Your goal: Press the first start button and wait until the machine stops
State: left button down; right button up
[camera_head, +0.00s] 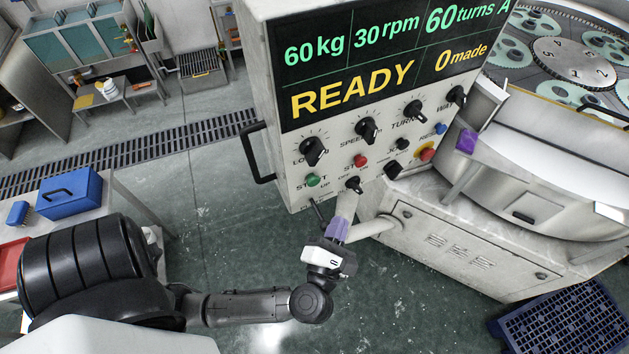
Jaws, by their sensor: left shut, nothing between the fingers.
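The machine's control panel (300,145) faces me. Its display (370,75) reads READY, 60 kg, 30 rpm, 60 turns and 0 made. A round green button (313,180), with a partly legible START label, sits at the panel's lower left. A red button (360,161) is to its right. My left gripper (338,229), with a white body and purple fingers, is shut and empty below the panel, lower and to the right of the green button. It appears apart from that button. My right gripper cannot be made out.
Black knobs (314,151), a red-and-yellow button (427,151) and a blue button (440,129) share the panel. The lapping machine (520,200) with geared plate stands right. A dark blue pallet (570,322) lies lower right. A blue toolbox (68,193) is left.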

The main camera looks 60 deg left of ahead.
aim_at(312, 179)
pick_arm(q)
jog(key=w+a, duration=0.1)
jog(key=a, duration=0.7)
jog(key=shift+a+p, duration=0.3)
jog(key=shift+p, duration=0.05)
dwell(2.0)
jog(key=shift+w+a, duration=0.1)
jog(key=shift+a, duration=0.05)
